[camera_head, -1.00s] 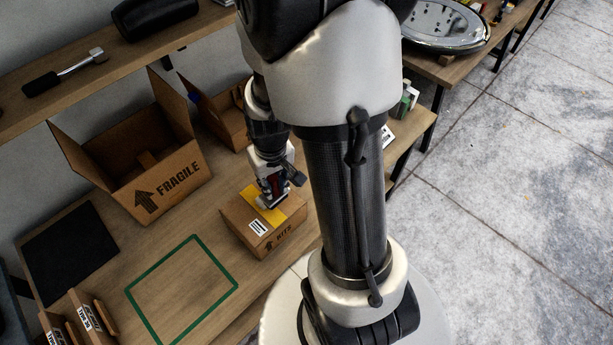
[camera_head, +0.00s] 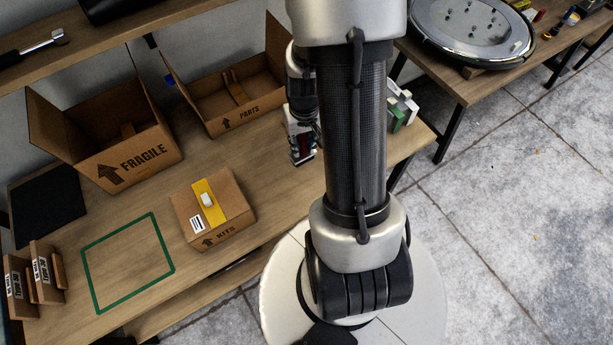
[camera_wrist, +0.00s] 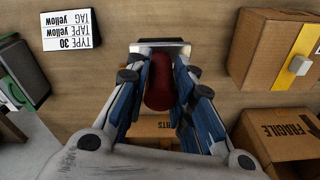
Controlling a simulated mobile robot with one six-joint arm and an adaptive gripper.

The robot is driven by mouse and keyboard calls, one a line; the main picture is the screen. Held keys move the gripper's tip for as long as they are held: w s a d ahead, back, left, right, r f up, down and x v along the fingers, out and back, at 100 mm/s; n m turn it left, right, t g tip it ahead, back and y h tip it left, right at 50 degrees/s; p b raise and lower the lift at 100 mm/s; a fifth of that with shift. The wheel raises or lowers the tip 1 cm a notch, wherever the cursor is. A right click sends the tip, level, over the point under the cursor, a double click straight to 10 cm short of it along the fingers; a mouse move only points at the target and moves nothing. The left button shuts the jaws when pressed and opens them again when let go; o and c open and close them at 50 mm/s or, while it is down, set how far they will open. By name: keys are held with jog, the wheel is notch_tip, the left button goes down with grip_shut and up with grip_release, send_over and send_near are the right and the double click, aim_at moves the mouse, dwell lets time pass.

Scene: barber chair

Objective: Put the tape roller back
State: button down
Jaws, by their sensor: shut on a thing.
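My gripper (camera_wrist: 158,88) is shut on the tape roller, whose dark red body (camera_wrist: 160,82) lies between the blue-sided fingers. A grey metal end piece (camera_wrist: 161,46) shows beyond the fingertips in the wrist view. In the head view my gripper (camera_head: 301,148) is partly hidden behind my arm, over the bench right of the KITS box. The KITS box (camera_head: 226,228) is closed, with a yellow tape strip (camera_head: 213,203) and a small white tag on top; it also shows in the wrist view (camera_wrist: 262,52). A white card (camera_wrist: 70,30) reads "TYPE 30", tape yellow, tag yellow.
Open FRAGILE (camera_head: 140,165) and PARTS (camera_head: 240,112) boxes stand at the back of the bench. A green outlined square (camera_head: 128,262) is empty at the front left. White and green items (camera_head: 400,110) stand at the right end, beside my arm.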

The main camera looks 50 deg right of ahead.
jog(key=shift+f+b, duration=4.85)
jog(key=shift+f, duration=3.85)
jog(key=shift+f, duration=0.15)
jog(key=c, duration=1.4)
grip_release()
